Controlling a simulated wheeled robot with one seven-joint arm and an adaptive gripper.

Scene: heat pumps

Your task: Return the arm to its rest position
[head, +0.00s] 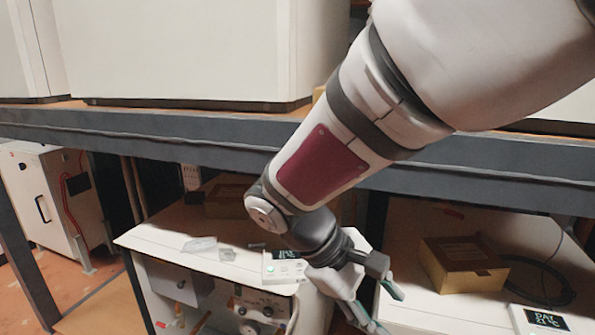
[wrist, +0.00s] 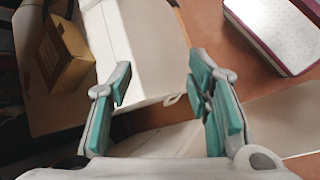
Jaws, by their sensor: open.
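My arm reaches in from the upper right of the head view and points down and to the lower middle. My gripper (head: 372,308) hangs at its end, in front of the right edge of a white cabinet (head: 190,240). In the wrist view my gripper (wrist: 160,95) has its two teal-padded fingers wide apart, with nothing between them. The gripper looks apart from the nearby surfaces, though the exact distance is hard to tell.
A small display unit (head: 284,268) sits on the cabinet top near my wrist. A brown box (head: 462,265) and another display (head: 541,320) stand to the right. A grey shelf beam (head: 120,132) crosses behind my arm. A white unit (head: 50,200) stands far left.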

